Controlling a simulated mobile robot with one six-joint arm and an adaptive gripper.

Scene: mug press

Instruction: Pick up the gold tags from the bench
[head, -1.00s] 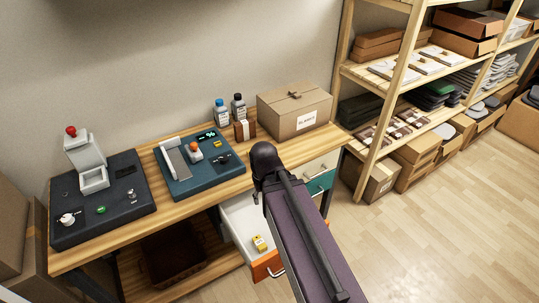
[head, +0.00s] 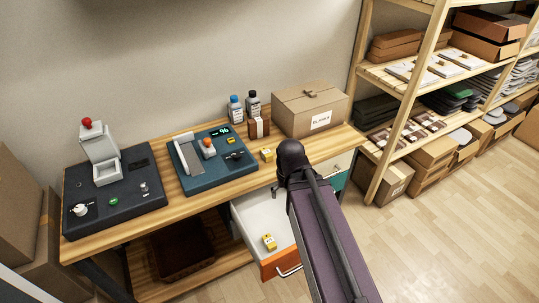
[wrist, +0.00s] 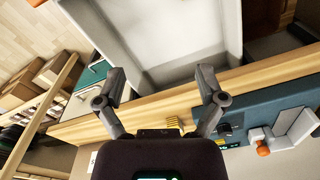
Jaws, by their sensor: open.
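The gold tags (head: 267,154) show as a small gold block on the bench top, right of the blue-green machine and in front of the brown carton. In the wrist view the gold tags (wrist: 173,123) are partly hidden behind my gripper's housing, near the bench edge. My gripper (wrist: 161,80) is open and empty, its fingers spread over the bench edge and the open drawer. In the head view most of my gripper is hidden behind my arm; a dark finger (head: 276,187) shows just below the gold tags.
The bench (head: 222,200) holds a dark press station (head: 115,193), a blue-green machine (head: 215,178), two bottles and a carton (head: 311,108). An open drawer (head: 262,215) below holds a yellow item (head: 269,242). A shelf rack (head: 400,110) stands at the right.

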